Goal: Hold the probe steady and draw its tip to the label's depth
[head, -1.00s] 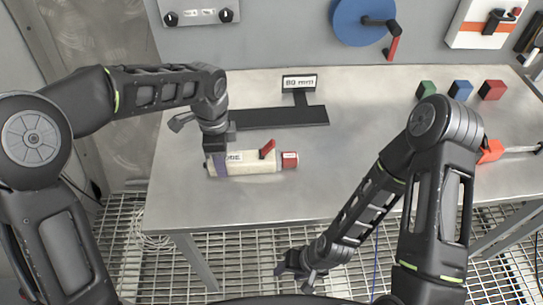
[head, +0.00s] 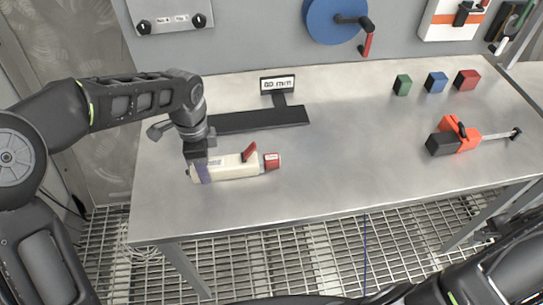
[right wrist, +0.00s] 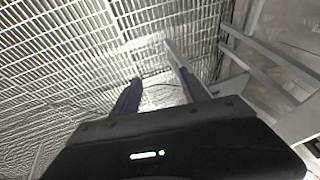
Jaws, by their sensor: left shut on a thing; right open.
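The probe (head: 232,167) is a cream cylinder with a red tip (head: 272,161) at its right end and a small red lever on top. It lies along the near left part of the table, tip pointing right. My left gripper (head: 200,165) comes down from above and is shut around the probe's left end. The label (head: 278,85) reads "80 mm" and stands behind the probe on a dark flat base (head: 255,120). My right gripper shows in the right wrist view (right wrist: 160,88), open and empty over the floor grating; it is outside the head view.
Green (head: 402,85), blue (head: 436,82) and red (head: 467,80) blocks stand at the table's back right. An orange and black tool (head: 456,137) with a metal rod lies in front of them. A blue wheel (head: 334,18) with a crank is on the wall. The table's middle front is clear.

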